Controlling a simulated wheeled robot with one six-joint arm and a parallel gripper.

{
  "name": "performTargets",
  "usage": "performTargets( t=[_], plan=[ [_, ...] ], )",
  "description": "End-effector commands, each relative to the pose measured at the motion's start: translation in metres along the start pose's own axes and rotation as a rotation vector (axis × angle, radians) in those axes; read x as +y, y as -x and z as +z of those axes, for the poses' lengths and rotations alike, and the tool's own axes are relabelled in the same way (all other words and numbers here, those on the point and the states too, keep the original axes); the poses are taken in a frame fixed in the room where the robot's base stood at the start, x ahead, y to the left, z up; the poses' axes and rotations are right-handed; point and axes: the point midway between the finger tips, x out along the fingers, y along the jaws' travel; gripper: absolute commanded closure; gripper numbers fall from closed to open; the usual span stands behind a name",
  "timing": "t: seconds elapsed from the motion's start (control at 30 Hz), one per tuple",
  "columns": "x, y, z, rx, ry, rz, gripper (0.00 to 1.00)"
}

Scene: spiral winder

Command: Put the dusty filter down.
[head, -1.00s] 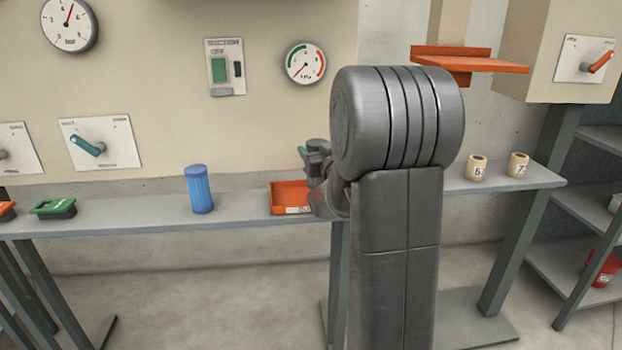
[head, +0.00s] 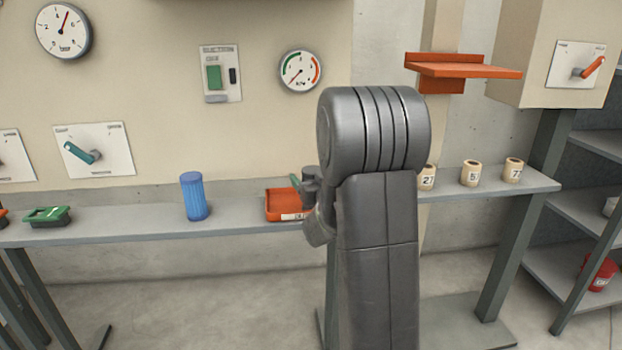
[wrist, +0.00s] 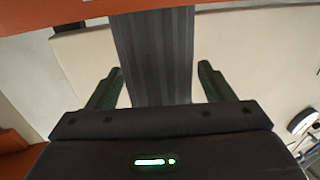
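A dark grey ribbed body, which I take for the dusty filter (wrist: 152,55), lies between the two dark green fingers of my gripper (wrist: 160,72) in the wrist view. In the head view my arm hides the filter and most of the gripper. One green finger (head: 295,182) shows just above the orange tray (head: 284,214), which has a white label.
A blue ribbed cylinder (head: 194,196) stands on the grey bench (head: 130,229) left of the tray. A green open-topped piece (head: 47,216) lies farther left. Several numbered cups, one marked 5 (head: 471,173), stand right of my arm. An orange wall shelf (head: 463,71) is above them.

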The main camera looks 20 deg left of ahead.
Motion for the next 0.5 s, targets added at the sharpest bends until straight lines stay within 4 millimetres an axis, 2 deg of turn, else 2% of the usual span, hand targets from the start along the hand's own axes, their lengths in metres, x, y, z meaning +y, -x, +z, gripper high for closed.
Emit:
performTargets(
  t=[0.33, 0.5],
  plan=[
    [0.000, 0.002, -0.003, 0.000, 0.000, 0.000, 0.26],
    [0.001, 0.031, -0.001, 0.001, 0.000, 0.002, 0.26]
  ],
)
